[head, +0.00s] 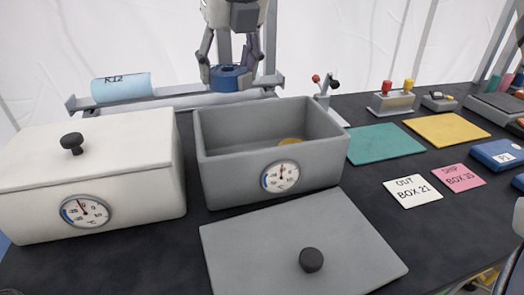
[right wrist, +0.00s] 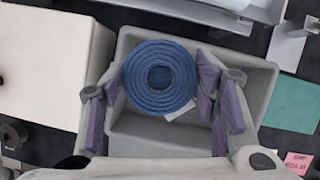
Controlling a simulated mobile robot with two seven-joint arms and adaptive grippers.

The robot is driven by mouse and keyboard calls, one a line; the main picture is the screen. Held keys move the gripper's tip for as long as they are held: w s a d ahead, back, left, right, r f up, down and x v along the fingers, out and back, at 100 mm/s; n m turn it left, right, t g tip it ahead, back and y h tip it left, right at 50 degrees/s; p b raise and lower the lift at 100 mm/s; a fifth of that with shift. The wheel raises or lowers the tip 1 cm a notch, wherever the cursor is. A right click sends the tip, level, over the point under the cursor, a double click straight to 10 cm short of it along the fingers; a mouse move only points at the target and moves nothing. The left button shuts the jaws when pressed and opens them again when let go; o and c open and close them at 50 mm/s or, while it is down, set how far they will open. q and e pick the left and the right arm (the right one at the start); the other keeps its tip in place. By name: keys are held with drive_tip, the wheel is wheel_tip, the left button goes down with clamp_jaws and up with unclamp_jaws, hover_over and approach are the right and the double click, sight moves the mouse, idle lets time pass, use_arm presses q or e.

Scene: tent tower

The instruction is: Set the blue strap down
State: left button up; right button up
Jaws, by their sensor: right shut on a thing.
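The blue strap (head: 230,77) is a coiled roll with a hole in its middle. My right gripper (head: 231,70) is shut on it, fingers on either side, and holds it up in the air. In the right wrist view the strap (right wrist: 160,77) sits between the purple-padded fingers, with the open grey box (right wrist: 155,135) behind it. In the head view the strap appears just above the back rim of that grey box (head: 235,185). My left gripper is not in view.
A closed white box (head: 130,200) stands left of the grey box. A grey lid (head: 260,245) with a black knob lies in front. Something yellow (head: 290,141) shows inside the grey box. Green (head: 385,143) and yellow (head: 445,128) mats and cards lie right. A light-blue R12 roll (head: 121,87) lies behind.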

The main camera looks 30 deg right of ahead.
wheel_tip(320, 180, down, 16)
drive_tip(key=shift+a+f, duration=0.1)
drive_tip(key=shift+s, duration=0.1)
drive_tip(key=shift+f, duration=0.1)
drive_tip(key=o, duration=0.9)
drive_tip(key=v, duration=1.2)
